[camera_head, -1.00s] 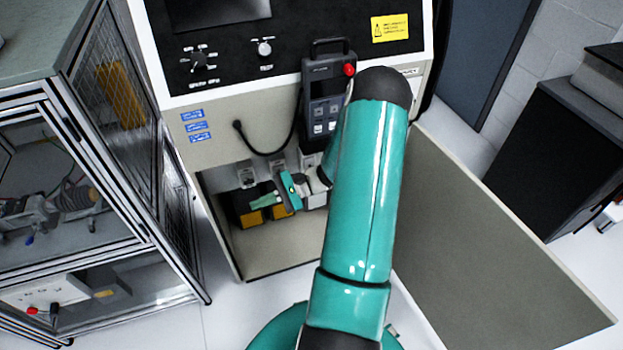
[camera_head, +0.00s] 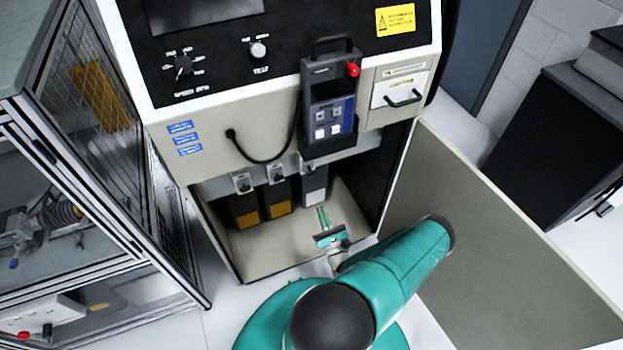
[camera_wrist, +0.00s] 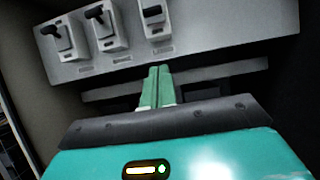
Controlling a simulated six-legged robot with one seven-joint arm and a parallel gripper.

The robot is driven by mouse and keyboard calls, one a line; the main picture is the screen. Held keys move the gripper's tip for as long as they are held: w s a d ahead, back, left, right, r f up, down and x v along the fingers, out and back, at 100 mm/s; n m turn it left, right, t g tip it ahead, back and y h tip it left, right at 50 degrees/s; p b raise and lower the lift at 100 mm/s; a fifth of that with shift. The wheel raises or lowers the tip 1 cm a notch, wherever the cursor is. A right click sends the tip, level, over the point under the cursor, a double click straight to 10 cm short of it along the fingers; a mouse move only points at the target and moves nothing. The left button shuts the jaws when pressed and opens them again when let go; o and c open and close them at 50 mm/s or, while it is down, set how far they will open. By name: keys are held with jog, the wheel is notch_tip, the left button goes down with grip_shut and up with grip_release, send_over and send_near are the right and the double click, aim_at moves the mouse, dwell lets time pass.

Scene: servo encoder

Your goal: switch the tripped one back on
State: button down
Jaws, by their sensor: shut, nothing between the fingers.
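A row of three switches sits on a grey panel inside the open cabinet. In the wrist view, the left switch (camera_wrist: 56,38) and middle switch (camera_wrist: 101,22) have black levers sticking out. The right switch (camera_wrist: 154,18) looks different, with a dark lever lying flatter across its slot. In the head view the left (camera_head: 243,183), middle (camera_head: 276,174) and right (camera_head: 307,166) switches are small. My gripper (camera_head: 322,216) is shut and empty, below and in front of the right switch, apart from it. In the wrist view its green fingertips (camera_wrist: 157,78) are together, pointing at the panel below the right switch.
Below the switches hang dark boxes with yellow labels (camera_head: 278,210) and a grey box (camera_head: 315,190). A handheld pendant (camera_head: 328,100) with a red button and cable hangs above. The open cabinet door (camera_head: 480,240) spreads right. A wire-mesh enclosure (camera_head: 110,130) stands left.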

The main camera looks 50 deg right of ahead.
aim_at(310, 171)
jog(key=w+d+r, duration=0.1)
jog(key=w+r, duration=0.1)
jog(key=w+d+r, duration=0.1)
jog(key=w+r, duration=0.1)
jog(key=r, duration=0.1)
jog(key=w+d+r, duration=0.2)
jog(key=w, duration=0.1)
jog(key=shift+r, duration=0.65)
jog(key=shift+s+r, duration=0.1)
jog(key=shift+s, duration=0.1)
dwell(0.3)
jog(key=shift+w+g, duration=0.1)
jog(key=shift+g, duration=0.2)
